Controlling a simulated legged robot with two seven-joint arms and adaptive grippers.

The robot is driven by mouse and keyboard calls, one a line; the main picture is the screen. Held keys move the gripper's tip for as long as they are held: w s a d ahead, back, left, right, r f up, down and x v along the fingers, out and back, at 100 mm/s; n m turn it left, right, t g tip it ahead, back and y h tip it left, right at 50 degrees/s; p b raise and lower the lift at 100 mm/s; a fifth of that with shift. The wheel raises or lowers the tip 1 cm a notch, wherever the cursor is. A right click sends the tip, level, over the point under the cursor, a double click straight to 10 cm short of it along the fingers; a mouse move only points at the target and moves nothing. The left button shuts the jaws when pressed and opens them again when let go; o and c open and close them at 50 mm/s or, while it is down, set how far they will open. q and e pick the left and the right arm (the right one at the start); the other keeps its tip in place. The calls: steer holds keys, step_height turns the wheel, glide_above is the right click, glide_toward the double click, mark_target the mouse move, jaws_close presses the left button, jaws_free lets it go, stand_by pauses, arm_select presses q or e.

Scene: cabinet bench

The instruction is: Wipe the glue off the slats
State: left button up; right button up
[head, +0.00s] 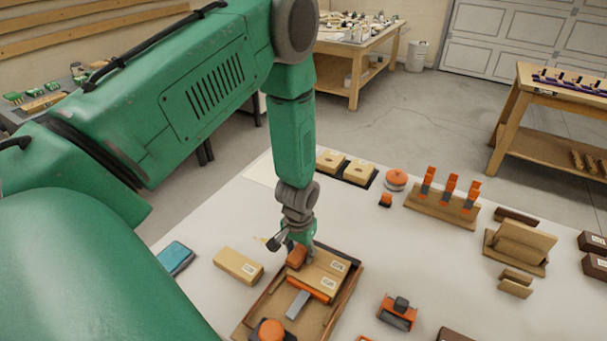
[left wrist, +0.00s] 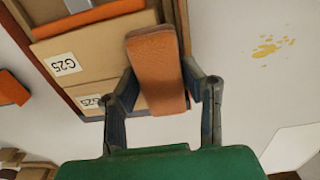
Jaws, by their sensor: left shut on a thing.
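My left gripper (head: 299,246) reaches down over the near end of the bench. Its fingers (left wrist: 162,100) are shut on an orange-brown block (left wrist: 157,70), which also shows in the head view (head: 297,257). The block is over or beside the wooden tray (head: 341,312); contact cannot be told. Light wooden pieces with G25 labels (left wrist: 60,66) lie in the tray, and they show in the head view (head: 328,271). A yellow splash like glue (left wrist: 272,46) is on the white bench top beside the tray. No glue is clear on the wooden pieces. My right gripper is not in view.
A wooden box (head: 238,266) and a blue pad (head: 176,258) lie left of the tray. An orange-topped tool (head: 398,311) is to the right. A rack with orange clamps (head: 443,205) stands farther back.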

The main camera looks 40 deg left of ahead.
arm_select(q)
steer(key=shift+r+p, duration=2.55)
steer(key=shift+r, duration=0.55)
steer(key=shift+d+f, duration=0.1)
